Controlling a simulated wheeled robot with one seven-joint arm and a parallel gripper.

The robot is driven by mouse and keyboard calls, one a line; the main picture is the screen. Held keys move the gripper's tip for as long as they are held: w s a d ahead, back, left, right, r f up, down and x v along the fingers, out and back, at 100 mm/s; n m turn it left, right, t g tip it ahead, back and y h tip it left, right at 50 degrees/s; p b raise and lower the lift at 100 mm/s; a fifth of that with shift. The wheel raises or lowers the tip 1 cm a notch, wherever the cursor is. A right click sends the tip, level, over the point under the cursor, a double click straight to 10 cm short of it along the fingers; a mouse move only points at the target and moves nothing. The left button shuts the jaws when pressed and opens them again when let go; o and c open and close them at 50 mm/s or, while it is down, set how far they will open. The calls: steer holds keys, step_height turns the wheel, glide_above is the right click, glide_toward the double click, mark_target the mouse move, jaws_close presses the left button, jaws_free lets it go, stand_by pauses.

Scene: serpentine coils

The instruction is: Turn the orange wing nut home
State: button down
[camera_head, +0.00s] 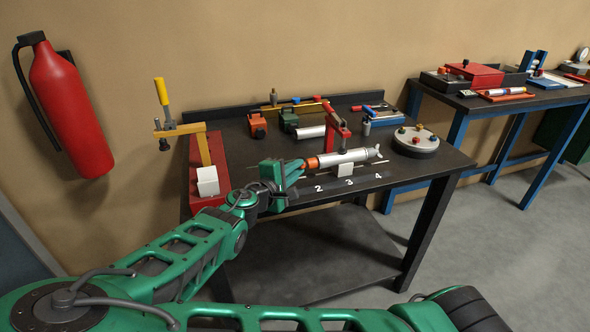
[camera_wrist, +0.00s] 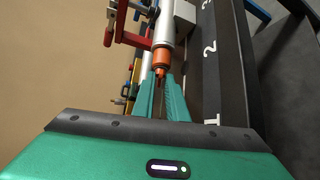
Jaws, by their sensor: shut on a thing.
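The orange wing nut (camera_head: 313,163) sits at the left end of a silver-white cylinder (camera_head: 342,158) lying along the front of the dark bench. It also shows in the wrist view (camera_wrist: 161,63), in line with the cylinder (camera_wrist: 166,28). My green gripper (camera_head: 297,168) reaches in from the left. In the wrist view its two fingers (camera_wrist: 161,82) are shut on the orange wing nut at their tips. The fingers hide the near part of the nut, so its turn angle and seating cannot be told.
A red clamp (camera_head: 337,128) stands over the cylinder, with a white block (camera_head: 345,170) in front of it. Numbers mark the bench's front edge. A red base with a yellow-handled clamp (camera_head: 163,100) stands at left. A round knobbed plate (camera_head: 416,143) sits at right.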

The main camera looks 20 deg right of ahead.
steer(key=shift+f, duration=0.1)
steer(key=c, duration=2)
jaws_free()
steer(key=v, duration=1)
steer(key=shift+s+a, duration=0.25)
steer(key=shift+s, duration=0.1)
